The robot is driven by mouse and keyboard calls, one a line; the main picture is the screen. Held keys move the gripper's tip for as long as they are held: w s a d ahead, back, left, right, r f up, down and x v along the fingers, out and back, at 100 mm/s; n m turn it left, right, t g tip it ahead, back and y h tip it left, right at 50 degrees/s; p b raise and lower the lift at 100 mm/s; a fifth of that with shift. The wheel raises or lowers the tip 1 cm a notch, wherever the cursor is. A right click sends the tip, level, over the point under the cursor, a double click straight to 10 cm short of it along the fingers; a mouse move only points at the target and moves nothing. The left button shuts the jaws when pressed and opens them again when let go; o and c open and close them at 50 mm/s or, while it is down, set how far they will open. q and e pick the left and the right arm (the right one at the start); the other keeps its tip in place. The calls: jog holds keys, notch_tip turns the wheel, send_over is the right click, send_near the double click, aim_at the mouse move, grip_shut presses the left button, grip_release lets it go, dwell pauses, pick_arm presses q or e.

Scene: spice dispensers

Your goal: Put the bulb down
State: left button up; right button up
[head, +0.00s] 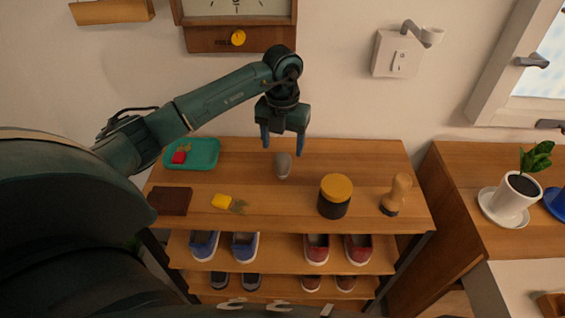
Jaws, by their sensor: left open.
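A small grey bulb-shaped object (282,165), which looks like the bulb, is on the wooden shelf top (320,157) near its middle. It appears to rest on the wood, narrower end toward the front. My left gripper (283,144) points down just above and behind it in the picture. Its two fingers are spread apart with nothing between them. I see a gap between the fingertips and the bulb. My right gripper is not in view.
A green tray (209,147) with a red item (179,157), a dark brown block (172,201), a yellow item (222,201), a yellow-lidded jar (335,196) and a wooden-topped brush or stamp (397,194) share the shelf top. Shoes fill lower shelves.

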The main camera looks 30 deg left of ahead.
aim_at(282, 154)
pick_arm(q)
jog(key=f, duration=0.3)
jog(key=f+p, duration=0.1)
jog(key=f, duration=0.1)
jog(key=shift+s+d+f, duration=0.1)
jog(key=shift+s+f, duration=0.05)
jog(key=shift+s, duration=0.1)
jog(key=c, duration=1.1)
jog(key=shift+c, duration=0.2)
